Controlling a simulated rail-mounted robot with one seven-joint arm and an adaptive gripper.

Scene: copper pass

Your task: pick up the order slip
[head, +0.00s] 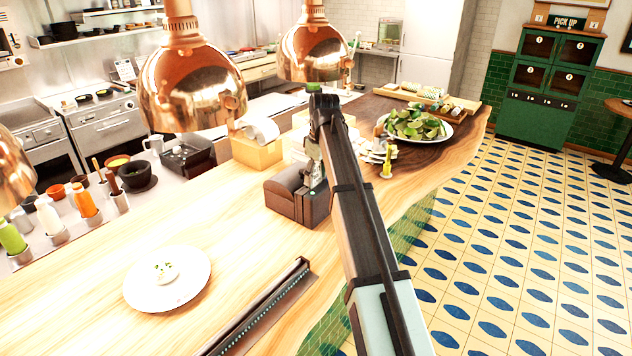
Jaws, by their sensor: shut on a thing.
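My gripper (316,182) points down at the dark slip printer (288,192) on the wooden counter, beyond the middle of the picture. Its fingers are shut on the order slip at the printer's top right side. The slip is mostly hidden by the fingers and is too small to make out clearly. I cannot tell whether it is still touching the printer. My arm crosses the view from the bottom and hides part of the counter behind it.
Copper lamps (192,85) hang low over the counter. A white plate with food (140,296) and a dark slip rail (262,312) lie nearer. A plate of green leaves (418,128) stands beyond the printer. The counter between the near plate and the printer is clear.

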